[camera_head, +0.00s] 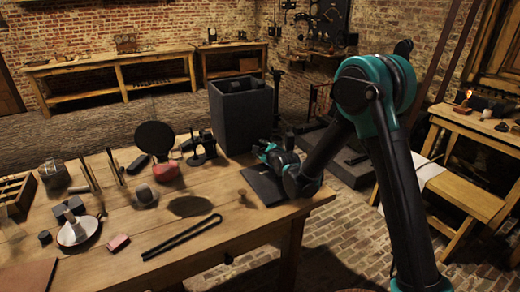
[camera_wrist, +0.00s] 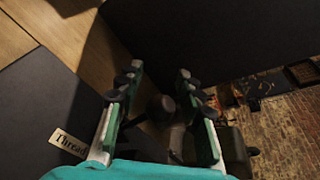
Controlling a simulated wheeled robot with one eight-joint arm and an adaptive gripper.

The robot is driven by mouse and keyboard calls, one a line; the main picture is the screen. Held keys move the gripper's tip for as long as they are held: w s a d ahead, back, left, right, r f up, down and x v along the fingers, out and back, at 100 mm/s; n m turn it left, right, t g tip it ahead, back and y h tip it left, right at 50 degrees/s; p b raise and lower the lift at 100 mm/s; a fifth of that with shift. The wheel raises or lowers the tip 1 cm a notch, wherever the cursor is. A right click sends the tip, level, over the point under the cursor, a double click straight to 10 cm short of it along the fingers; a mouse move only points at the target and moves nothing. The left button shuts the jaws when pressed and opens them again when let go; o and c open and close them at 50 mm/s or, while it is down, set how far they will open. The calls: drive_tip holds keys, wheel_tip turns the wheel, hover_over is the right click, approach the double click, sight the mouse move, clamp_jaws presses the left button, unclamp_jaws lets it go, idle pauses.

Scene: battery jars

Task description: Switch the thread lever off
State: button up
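A small plate reading "Thread" (camera_wrist: 70,143) lies on a dark board in the wrist view. In the head view the dark board (camera_head: 262,186) rests at the right end of the wooden table. A dark rounded knob, apparently the thread lever (camera_wrist: 160,106), shows between my fingers in the wrist view. My gripper (camera_wrist: 160,78) is open, with one green-and-white finger on each side of the knob and visible gaps. In the head view my gripper (camera_head: 268,154) is low over the board's far side and hides the lever. The lever's position cannot be read.
A tall dark bin (camera_head: 240,115) stands just behind the board. A black stand (camera_head: 202,148) and a round dark disc on a red base (camera_head: 166,172) are to the left. Black tongs (camera_head: 182,237) lie near the front edge.

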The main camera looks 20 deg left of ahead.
clamp_jaws()
idle(0.3)
drive_tip(key=shift+s+a+f+n, duration=0.1)
drive_tip(key=shift+s+a+n, duration=0.1)
drive_tip(key=shift+n, duration=0.3)
drive_tip(key=shift+s+a+f+n+t, duration=0.15)
drive_tip(key=shift+s+a+n+t, duration=0.15)
drive_tip(key=shift+n+t, duration=0.25)
unclamp_jaws()
